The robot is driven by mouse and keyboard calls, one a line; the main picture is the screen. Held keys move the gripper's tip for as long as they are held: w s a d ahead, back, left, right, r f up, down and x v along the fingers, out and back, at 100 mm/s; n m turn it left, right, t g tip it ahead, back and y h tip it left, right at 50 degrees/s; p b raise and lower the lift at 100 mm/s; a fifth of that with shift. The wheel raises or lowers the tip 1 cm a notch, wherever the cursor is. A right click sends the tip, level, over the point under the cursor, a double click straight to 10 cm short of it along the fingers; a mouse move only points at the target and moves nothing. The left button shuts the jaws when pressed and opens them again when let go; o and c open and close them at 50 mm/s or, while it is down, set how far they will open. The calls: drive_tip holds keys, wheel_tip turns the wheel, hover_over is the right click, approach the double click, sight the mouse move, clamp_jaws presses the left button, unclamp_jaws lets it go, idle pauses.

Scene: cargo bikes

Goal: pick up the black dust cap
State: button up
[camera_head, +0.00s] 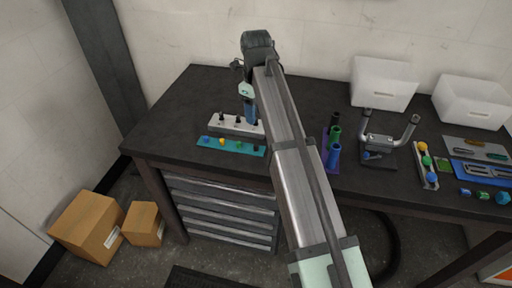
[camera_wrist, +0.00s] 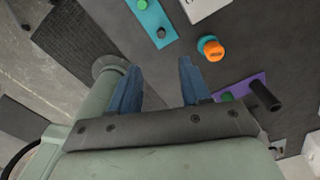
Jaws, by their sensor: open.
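A small black cap (camera_head: 257,149) sits at the right end of a teal strip (camera_head: 212,145) near the bench's front edge. In the wrist view the black cap (camera_wrist: 161,32) shows beyond my fingertips, beside a green cap (camera_wrist: 141,3) on the same strip. My gripper (camera_head: 250,115) has blue fingers and hangs near the white block (camera_head: 222,127) behind the strip. In the wrist view my gripper (camera_wrist: 159,66) is open, with nothing between its fingers. The cap is apart from the fingers.
An orange-topped piece (camera_wrist: 210,47) stands right of the strip in the wrist view. A purple mat (camera_wrist: 236,91) holds a green piece and a black cylinder (camera_wrist: 264,96). White bins (camera_head: 382,84) and a metal-handled fixture (camera_head: 385,140) stand to the right. The bench's left end is clear.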

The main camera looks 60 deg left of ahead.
hover_over(256, 145)
drive_tip(key=f, duration=0.7)
drive_tip(key=shift+s+d+f, duration=0.15)
drive_tip(key=shift+d+f, duration=0.1)
drive_tip(key=shift+f, duration=0.05)
drive_tip(key=shift+a+f, duration=0.2)
drive_tip(key=shift+f, duration=2.85)
drive_tip(key=shift+c, duration=0.2)
clamp_jaws()
